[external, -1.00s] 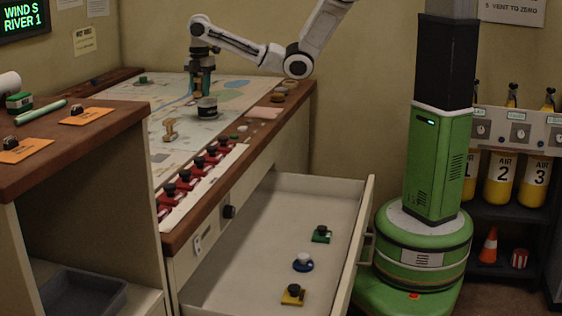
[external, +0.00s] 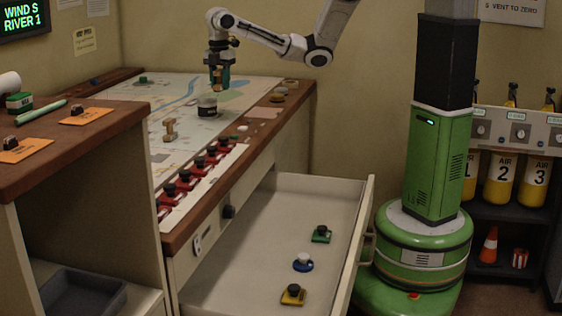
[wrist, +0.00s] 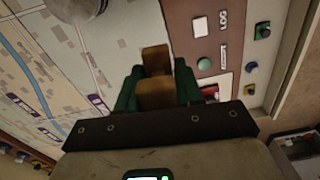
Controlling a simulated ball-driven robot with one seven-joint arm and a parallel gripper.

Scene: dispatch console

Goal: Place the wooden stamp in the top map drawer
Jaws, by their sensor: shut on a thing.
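My gripper (external: 219,86) is above the far part of the map table, shut on the wooden stamp (external: 217,76). In the wrist view the brown stamp (wrist: 155,95) sits between the green fingers of my gripper (wrist: 157,85); part of it is hidden by them. The top map drawer (external: 330,188) is pulled open at the front of the table, to the lower right of my gripper. It holds a green piece (external: 321,234), a blue piece with a white knob (external: 303,262) and a yellow piece (external: 293,294), with bare floor around them.
A small wooden figure (external: 170,130) stands nearer the front. A row of red pieces (external: 198,163) lines the table's front edge. A side desk (external: 100,140) stands at left.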

